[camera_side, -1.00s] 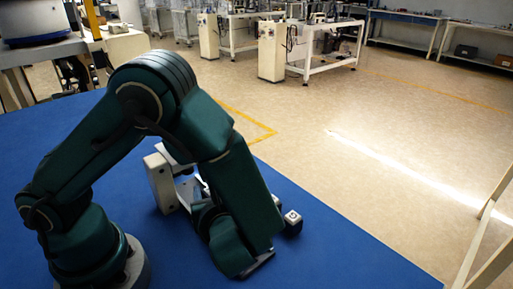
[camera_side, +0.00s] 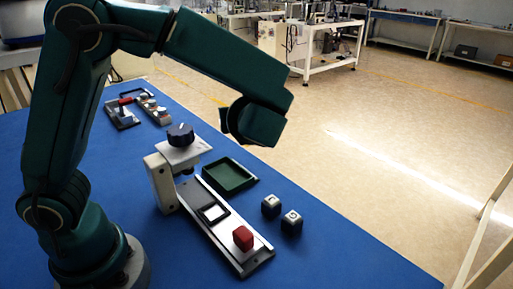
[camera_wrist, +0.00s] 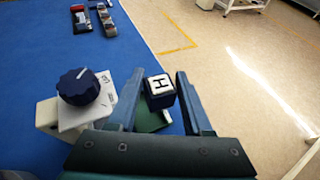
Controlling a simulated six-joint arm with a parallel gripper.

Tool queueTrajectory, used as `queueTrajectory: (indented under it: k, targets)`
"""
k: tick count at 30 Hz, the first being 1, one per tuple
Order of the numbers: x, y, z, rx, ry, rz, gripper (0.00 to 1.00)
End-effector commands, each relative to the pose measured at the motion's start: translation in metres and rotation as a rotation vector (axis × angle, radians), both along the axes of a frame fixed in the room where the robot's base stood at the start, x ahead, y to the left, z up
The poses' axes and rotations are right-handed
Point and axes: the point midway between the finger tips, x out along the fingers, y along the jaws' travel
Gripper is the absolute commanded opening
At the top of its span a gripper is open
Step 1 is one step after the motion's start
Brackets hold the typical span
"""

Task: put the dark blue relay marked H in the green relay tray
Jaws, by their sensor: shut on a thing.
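The dark blue relay marked H (camera_wrist: 160,91) sits between the fingers of my gripper (camera_wrist: 160,101) in the wrist view, its white lettered face toward the camera. My gripper is shut on it and raised above the table. In the side view my arm's end hides the fingers and the held relay. The green relay tray (camera_side: 230,176) lies empty on the blue table, beside the metal fixture. In the wrist view part of the tray (camera_wrist: 150,122) shows beyond the relay and between the fingers.
Two dark relays with white tops (camera_side: 271,206) (camera_side: 291,221) stand right of the tray. A fixture with a dark blue knob (camera_side: 180,135) and a rail with a red block (camera_side: 243,238) stands left of it. A red-handled device (camera_side: 123,107) stands farther back.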

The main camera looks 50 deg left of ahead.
Motion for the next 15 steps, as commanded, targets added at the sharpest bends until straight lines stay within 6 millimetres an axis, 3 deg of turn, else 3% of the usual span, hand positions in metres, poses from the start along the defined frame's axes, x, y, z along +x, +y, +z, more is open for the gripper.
queueTrajectory:
  k: [4,8,15]
  targets:
    - [0.008,0.026,0.014,-0.001,-0.001,0.07,0.0]
    - [0.007,0.036,0.009,0.002,0.006,0.099,0.0]
    - [0.005,0.037,-0.044,0.005,0.015,0.102,0.0]
